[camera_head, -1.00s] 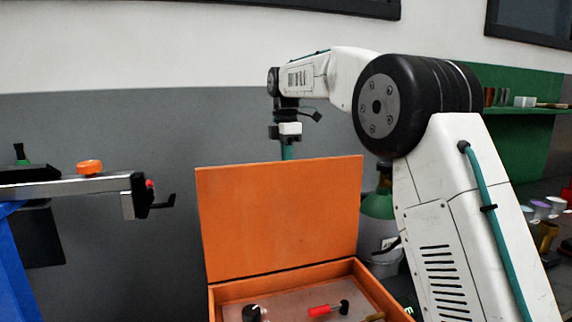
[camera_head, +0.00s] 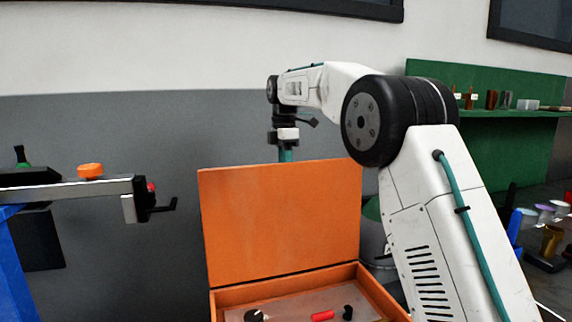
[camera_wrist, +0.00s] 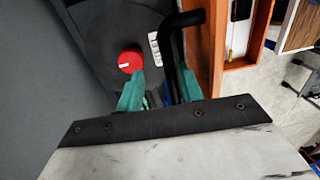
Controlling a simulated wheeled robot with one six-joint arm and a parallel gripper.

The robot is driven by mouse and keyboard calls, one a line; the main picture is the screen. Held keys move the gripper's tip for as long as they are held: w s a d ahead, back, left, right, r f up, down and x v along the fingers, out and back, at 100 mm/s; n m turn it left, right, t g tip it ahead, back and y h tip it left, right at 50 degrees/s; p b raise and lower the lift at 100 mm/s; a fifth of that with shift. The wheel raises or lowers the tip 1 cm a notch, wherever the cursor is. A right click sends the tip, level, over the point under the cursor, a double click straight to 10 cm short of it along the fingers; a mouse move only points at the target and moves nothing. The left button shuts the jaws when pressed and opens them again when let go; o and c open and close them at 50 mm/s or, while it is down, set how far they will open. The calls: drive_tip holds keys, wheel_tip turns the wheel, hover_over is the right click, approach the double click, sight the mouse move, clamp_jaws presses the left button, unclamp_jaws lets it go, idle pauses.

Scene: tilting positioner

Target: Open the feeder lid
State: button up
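In the wrist view a dark round plate (camera_wrist: 108,45) has a red knob (camera_wrist: 130,61) with a white mark and a small white label (camera_wrist: 155,48). A bent black handle (camera_wrist: 170,50) stands beside the label. I cannot tell for sure whether this plate is the feeder lid. My gripper (camera_wrist: 162,84) has its two teal fingers apart, with the lower part of the handle showing between them, nearer the right finger. Contact cannot be made out. In the head view the fingers are hidden behind the raised orange lid (camera_head: 280,225) of a box.
The orange box (camera_head: 385,303) stands open in front, holding a red-handled item (camera_head: 322,315) and black knobs. A green shelf (camera_head: 500,114) and cups (camera_head: 545,212) are at the right. A grey wall is behind.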

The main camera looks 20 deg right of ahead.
drive_tip(key=shift+d+r, duration=0.15)
idle(0.4)
drive_tip(key=shift+r, duration=0.1)
wheel_tip(320, 180, up, 8)
drive_tip(key=shift+w+f, duration=0.2)
drive_tip(key=shift+f, duration=0.05)
idle(0.3)
